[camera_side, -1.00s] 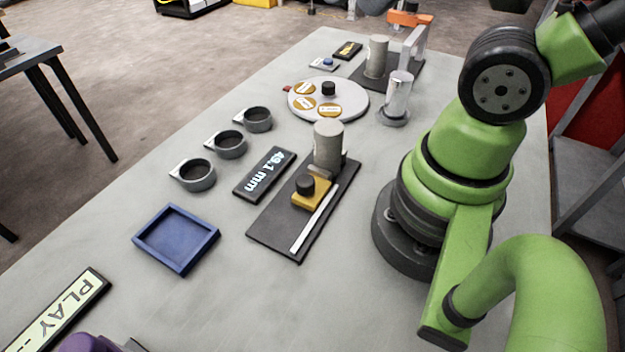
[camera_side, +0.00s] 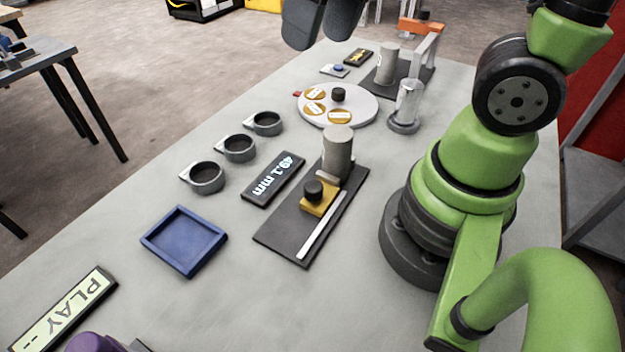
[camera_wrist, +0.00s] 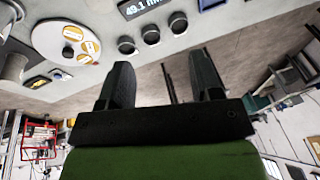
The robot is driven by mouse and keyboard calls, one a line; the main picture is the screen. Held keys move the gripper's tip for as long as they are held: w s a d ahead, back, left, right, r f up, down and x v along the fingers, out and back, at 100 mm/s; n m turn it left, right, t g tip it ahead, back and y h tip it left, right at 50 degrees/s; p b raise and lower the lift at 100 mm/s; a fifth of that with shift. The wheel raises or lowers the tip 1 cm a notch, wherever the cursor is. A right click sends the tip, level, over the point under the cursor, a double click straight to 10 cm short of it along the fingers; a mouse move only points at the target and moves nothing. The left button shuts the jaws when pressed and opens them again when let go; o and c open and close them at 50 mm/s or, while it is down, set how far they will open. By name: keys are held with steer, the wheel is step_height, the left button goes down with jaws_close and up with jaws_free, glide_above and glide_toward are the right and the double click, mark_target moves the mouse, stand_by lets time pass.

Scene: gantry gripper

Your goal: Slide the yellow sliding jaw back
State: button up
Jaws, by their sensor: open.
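The yellow sliding jaw (camera_side: 319,204) with a black knob on top sits on the dark base plate (camera_side: 277,234) in the side view. A grey cylinder (camera_side: 338,153) stands behind it on the same plate, and the jaw is close to or against its front; I cannot tell if they touch. A pale strip (camera_side: 322,226) runs along the plate's right side. My gripper's dark fingers show at the top edge of the side view (camera_side: 322,22), high above the table's far end. In the wrist view my gripper (camera_wrist: 163,80) is open and empty.
A display (camera_side: 273,179) reading 49.1 mm lies left of the plate. Several grey cups (camera_side: 207,177) and a blue tray (camera_side: 184,241) stand farther left. A round white platform (camera_side: 365,109) and a clear cylinder (camera_side: 407,101) stand behind.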

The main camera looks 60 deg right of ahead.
steer(key=w+f+n+g+h, duration=0.1)
steer(key=w+f+n+g, duration=0.1)
steer(key=w+f+g, duration=0.35)
steer(key=n+g+h, duration=0.1)
steer(key=n+g, duration=0.1)
glide_toward(313, 185)
steer(key=x, duration=0.9)
steer(key=shift+s+f, duration=0.1)
steer(key=shift+f, duration=0.05)
jaws_close()
steer(key=shift+a, duration=2.2)
jaws_free()
